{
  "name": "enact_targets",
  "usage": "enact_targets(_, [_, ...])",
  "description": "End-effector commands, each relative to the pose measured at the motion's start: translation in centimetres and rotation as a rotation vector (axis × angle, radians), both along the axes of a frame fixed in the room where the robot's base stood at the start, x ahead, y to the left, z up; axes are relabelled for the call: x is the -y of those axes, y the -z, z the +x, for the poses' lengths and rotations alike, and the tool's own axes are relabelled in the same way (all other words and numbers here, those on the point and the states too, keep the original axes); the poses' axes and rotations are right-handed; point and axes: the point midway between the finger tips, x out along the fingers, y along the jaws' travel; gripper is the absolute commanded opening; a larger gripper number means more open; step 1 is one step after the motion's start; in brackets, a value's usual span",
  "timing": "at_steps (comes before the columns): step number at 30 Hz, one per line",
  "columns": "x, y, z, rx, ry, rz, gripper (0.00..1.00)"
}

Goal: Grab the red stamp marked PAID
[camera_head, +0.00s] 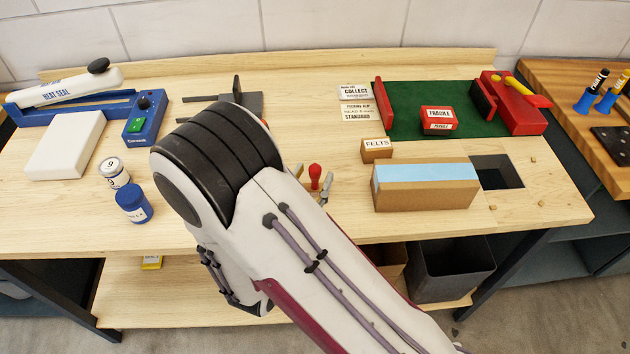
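A red knob-shaped handle (315,172) stands upright near the middle of the bench, just right of my arm. It may be a stamp; its lower part is partly hidden by my arm, and I can read no PAID marking on it or anywhere else. Small grey metal-looking pieces (326,187) are close beside it; I cannot tell what they are. A red block marked FRAGILE (437,119) lies on the green mat (403,119). My gripper does not show; my arm covers the centre of the view.
A cardboard box with a blue top (425,185) and a small box marked FELTS (376,150) stand to the right. A square opening (505,172) is cut in the bench. A heat sealer (75,98), a white block (65,145) and two jars (133,204) are at left.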

Motion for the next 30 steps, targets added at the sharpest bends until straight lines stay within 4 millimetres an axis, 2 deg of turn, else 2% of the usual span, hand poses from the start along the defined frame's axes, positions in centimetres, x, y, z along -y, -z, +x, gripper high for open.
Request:
enact_targets(8, [-0.01,0.0,-0.03,0.0,0.0,0.0,0.4])
enact_targets(12, [-0.01,0.0,-0.03,0.0,0.0,0.0,0.03])
enact_targets(13, [-0.01,0.0,-0.03,0.0,0.0,0.0,0.0])
enact_targets(30, [-0.03,-0.58,-0.01,0.002,0.0,0.001,0.0])
